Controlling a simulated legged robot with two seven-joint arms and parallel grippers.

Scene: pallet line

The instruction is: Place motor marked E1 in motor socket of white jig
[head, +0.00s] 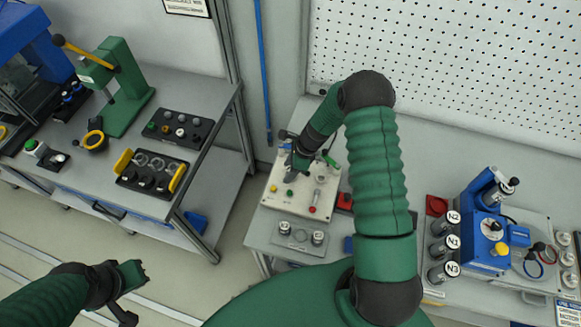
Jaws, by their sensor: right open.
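The white jig (272,200) is a cream board on the middle bench, with yellow, green and red parts on it. My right gripper (294,157) is over its back left part, open; its fingers hide some of the jig, and I cannot tell whether anything is between them. Two silver motors with dark marked tops, a left one (284,229) and a right one (318,239), stand upright on a grey plate (300,237) in front of the jig. Their marks are too small to read, so I cannot pick out E1. My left gripper (131,294) is open and empty at lower left, over the floor.
Motors marked N2 (450,220), N1 (447,243) and N3 (443,271) stand at right beside a blue fixture (485,220). A left bench (215,105) holds a green press (125,85) and black trays. A pegboard (450,70) backs the middle bench.

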